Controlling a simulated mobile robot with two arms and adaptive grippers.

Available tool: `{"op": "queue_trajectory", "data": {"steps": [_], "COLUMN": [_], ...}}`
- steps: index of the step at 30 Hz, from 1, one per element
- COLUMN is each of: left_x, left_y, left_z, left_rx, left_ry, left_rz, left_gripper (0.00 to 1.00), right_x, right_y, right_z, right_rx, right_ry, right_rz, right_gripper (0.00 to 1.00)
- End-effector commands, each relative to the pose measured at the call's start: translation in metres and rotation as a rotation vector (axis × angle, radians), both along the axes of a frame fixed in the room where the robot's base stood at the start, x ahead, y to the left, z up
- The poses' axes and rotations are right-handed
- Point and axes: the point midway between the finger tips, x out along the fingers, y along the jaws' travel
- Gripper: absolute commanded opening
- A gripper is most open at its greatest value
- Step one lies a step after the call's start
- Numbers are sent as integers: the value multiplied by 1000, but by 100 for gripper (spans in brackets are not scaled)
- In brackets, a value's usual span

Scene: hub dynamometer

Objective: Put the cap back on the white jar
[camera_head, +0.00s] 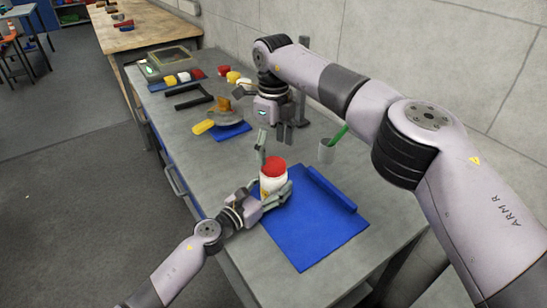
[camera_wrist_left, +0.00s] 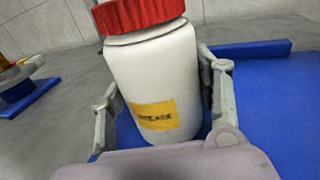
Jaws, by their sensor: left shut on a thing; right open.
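The white jar (camera_head: 271,185) stands upright at the left edge of a blue mat, with a yellow label reading GREASE in the left wrist view (camera_wrist_left: 153,116). The red ribbed cap (camera_head: 274,167) sits on top of the jar; it also shows in the left wrist view (camera_wrist_left: 140,14), cut off at the top. A thin dark line runs below its rim; I cannot tell how tightly it is seated. My left gripper (camera_head: 274,182) is shut on the jar's body, one finger on each side. My right gripper (camera_head: 282,133) is open and empty, above and behind the jar.
The blue mat (camera_head: 315,230) has a raised blue bar (camera_head: 331,189) on its right side. A grey cup (camera_head: 326,152) with a green item stands behind it. The mat's front is clear.

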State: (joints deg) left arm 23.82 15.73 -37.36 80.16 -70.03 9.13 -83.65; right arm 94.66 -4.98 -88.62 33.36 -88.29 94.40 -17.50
Motion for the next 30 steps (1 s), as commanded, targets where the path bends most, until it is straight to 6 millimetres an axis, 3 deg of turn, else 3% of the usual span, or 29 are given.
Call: {"op": "queue_trajectory", "data": {"steps": [3, 9, 15, 23, 24, 30], "left_x": [0, 0, 0, 0, 0, 0], "left_y": [0, 0, 0, 0, 0, 0], "left_z": [0, 0, 0, 0, 0, 0], "left_rx": [0, 0, 0, 0, 0, 0], "left_ry": [0, 0, 0, 0, 0, 0], "left_rz": [0, 0, 0, 0, 0, 0], "left_gripper": [0, 0, 0, 0, 60, 74], "right_x": [0, 0, 0, 0, 0, 0], "right_y": [1, 1, 0, 0, 0, 0], "right_z": [28, 61, 74, 74, 74, 74], "right_rx": [1, -1, 1, 1, 1, 1], "right_ry": [-3, -1, 1, 1, 1, 1], "right_rz": [0, -1, 0, 1, 1, 1], "right_gripper": [73, 73, 73, 73, 73, 73]}}
